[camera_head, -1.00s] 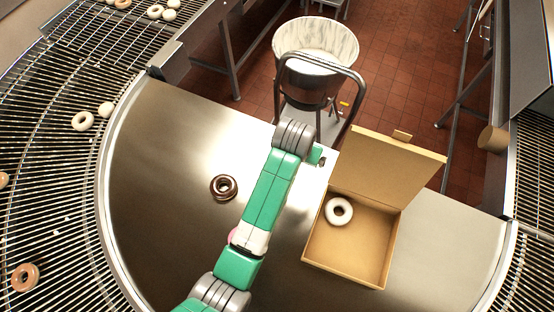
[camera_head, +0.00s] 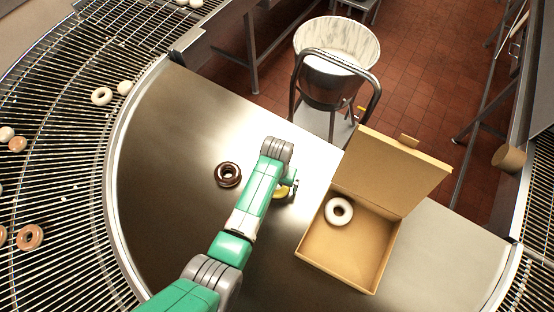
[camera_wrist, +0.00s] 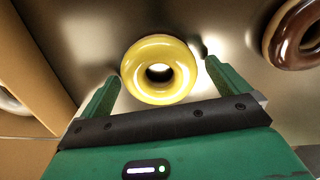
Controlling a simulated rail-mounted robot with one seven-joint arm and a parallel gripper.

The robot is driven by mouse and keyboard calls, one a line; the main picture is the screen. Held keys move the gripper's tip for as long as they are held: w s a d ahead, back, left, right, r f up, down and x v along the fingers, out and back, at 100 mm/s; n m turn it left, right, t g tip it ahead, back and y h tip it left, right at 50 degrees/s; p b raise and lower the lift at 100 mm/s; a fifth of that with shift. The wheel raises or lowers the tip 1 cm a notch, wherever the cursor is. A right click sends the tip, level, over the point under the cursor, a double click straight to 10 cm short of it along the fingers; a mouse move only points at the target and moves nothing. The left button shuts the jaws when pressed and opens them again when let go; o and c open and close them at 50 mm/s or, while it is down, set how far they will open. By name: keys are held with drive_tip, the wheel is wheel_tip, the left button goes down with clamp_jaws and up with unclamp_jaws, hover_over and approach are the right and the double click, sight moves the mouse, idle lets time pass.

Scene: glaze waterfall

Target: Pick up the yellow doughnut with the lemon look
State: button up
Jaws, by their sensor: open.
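The yellow glazed doughnut (camera_wrist: 142,83) lies on the steel table in the wrist view, between the two green fingers of my gripper (camera_wrist: 161,71). The fingers are open on either side of it, with a gap to each. In the head view only a yellow sliver of the doughnut (camera_head: 281,193) shows, beside my gripper (camera_head: 290,186); my arm hides the rest.
A chocolate doughnut (camera_head: 228,174) lies to the left of my arm, also in the wrist view (camera_wrist: 282,42). An open cardboard box (camera_head: 345,271) with a white doughnut (camera_head: 338,210) stands to the right. A wire conveyor (camera_head: 75,150) with several doughnuts curves along the left.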

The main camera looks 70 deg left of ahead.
drive_tip(key=shift+f, duration=0.15)
drive_tip(key=shift+c, duration=0.4)
drive_tip(key=c, duration=0.8)
wheel_tip(320, 180, up, 10)
drive_tip(key=shift+r+p, duration=0.1)
drive_tip(key=shift+p, duration=0.5)
